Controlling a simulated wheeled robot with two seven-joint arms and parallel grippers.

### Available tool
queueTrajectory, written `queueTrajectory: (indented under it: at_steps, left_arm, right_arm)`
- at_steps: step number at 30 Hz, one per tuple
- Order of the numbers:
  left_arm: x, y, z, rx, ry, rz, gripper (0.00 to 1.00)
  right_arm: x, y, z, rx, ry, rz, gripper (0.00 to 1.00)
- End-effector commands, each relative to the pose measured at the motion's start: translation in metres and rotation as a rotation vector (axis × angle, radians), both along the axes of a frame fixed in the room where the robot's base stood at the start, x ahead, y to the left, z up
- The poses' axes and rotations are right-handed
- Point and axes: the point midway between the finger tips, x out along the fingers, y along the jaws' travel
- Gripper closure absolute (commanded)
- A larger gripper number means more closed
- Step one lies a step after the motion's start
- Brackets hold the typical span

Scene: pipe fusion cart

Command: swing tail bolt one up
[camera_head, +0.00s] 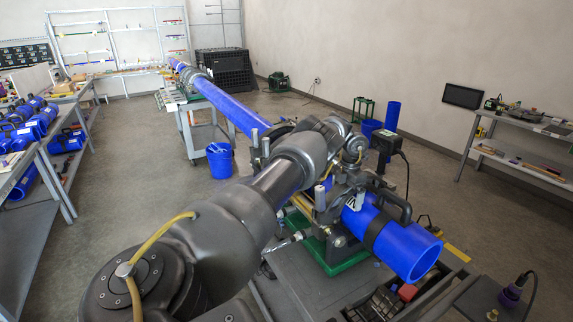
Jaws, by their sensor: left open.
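The pipe fusion machine (342,240) stands on a green base with its dark clamps around the blue pipe (405,248). Upright bolts with pale tips show at its clamps, one (320,197) near the front and one (255,138) behind my arm. A bolt-like rod (285,243) with a silver end lies nearly flat on the near side. I cannot tell which one is tail bolt one. My left arm crosses the middle, and my left gripper (350,178) is open over the clamps. Its fingertips are hard to separate from the machine, and contact is unclear. My right gripper is out of view.
The long blue pipe (228,106) runs back to a stand (198,128). A blue bucket (220,160) stands on the floor. Shelves with blue parts (30,125) are at left, and a bench (530,130) is at right. A dark box with a cable (386,143) sits beside the clamps.

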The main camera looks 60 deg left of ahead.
Motion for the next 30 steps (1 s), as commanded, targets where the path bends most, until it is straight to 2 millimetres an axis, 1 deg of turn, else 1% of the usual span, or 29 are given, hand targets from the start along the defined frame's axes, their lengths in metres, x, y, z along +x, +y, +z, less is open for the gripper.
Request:
queueTrajectory:
  at_steps: [1, 4, 6, 8, 11, 15, 18, 21, 27, 30]
  left_arm:
    - [-0.004, 0.005, 0.004, 0.004, 0.001, 0.007, 0.0]
    - [-0.009, 0.011, 0.014, 0.006, -0.001, 0.013, 0.0]
    - [-0.011, 0.013, 0.024, 0.007, -0.001, 0.017, 0.0]
    - [-0.012, 0.015, 0.031, 0.008, 0.0, 0.019, 0.0]
    - [-0.011, 0.014, 0.041, 0.008, -0.001, 0.019, 0.0]
    - [-0.009, 0.012, 0.055, 0.008, 0.001, 0.014, 0.0]
    - [-0.007, 0.011, 0.063, 0.009, -0.001, 0.013, 0.0]
    - [-0.007, 0.01, 0.073, 0.009, 0.0, 0.013, 0.0]
    - [-0.008, 0.011, 0.091, 0.009, 0.001, 0.014, 0.0]
    - [-0.007, 0.011, 0.095, 0.009, 0.0, 0.014, 0.0]
  right_arm:
    - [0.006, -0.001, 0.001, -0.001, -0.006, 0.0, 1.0]
    - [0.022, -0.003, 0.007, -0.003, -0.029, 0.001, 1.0]
    - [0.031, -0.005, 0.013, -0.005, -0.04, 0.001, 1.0]
    - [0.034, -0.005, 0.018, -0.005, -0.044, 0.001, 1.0]
    - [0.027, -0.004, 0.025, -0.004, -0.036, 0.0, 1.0]
    - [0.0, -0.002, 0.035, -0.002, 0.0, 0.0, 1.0]
    - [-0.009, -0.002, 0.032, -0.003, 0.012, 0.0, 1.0]
    - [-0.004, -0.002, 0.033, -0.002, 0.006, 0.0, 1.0]
    - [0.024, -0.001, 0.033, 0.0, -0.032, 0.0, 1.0]
    - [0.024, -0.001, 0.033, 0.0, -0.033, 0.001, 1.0]
